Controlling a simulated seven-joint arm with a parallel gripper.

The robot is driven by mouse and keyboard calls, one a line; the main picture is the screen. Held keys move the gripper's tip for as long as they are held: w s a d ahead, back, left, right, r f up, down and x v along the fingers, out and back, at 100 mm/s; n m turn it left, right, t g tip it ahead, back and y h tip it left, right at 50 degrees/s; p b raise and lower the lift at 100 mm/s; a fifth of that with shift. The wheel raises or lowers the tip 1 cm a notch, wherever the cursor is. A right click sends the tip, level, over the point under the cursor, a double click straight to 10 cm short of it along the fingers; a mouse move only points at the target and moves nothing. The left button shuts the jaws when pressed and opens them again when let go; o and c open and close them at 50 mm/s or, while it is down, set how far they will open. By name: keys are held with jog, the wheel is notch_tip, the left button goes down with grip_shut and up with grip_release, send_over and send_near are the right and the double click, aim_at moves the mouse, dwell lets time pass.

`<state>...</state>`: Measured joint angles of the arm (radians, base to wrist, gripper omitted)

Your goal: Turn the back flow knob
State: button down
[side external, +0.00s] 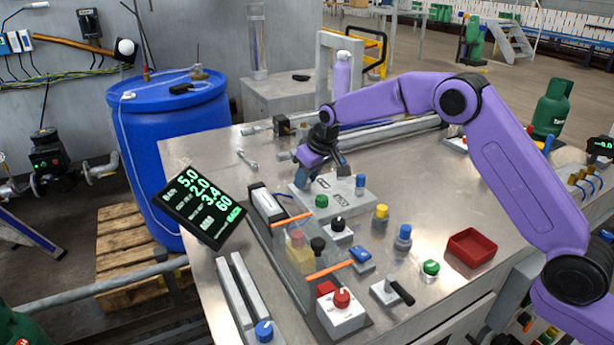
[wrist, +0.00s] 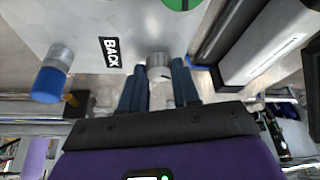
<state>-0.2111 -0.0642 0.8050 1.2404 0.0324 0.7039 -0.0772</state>
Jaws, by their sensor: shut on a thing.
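A pale plate (side external: 338,196) on the steel table carries two dark-framed labels and upright knobs. In the wrist view a label reading BACK (wrist: 110,52) lies on the plate (wrist: 75,22) beside a grey metal knob (wrist: 159,60). My gripper (wrist: 160,80) has its two blue fingers shut on this knob, one on each side; the part between the fingers is mostly hidden. A second knob with a blue cap (wrist: 50,80) stands free at the left; it also shows at the plate's right end in the side view (side external: 361,184). My gripper (side external: 304,178) is at the plate's left end there.
A clear panel with orange edges (side external: 293,250) is near. A dark display (side external: 200,207) is at left, a red tray (side external: 471,247) at right.

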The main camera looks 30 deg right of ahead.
jog(key=shift+m, duration=0.6)
jog(key=c, duration=0.8)
grip_release()
jog(key=v, duration=1.7)
jog(key=shift+s+a+r, duration=0.2)
jog(key=shift+a, duration=0.15)
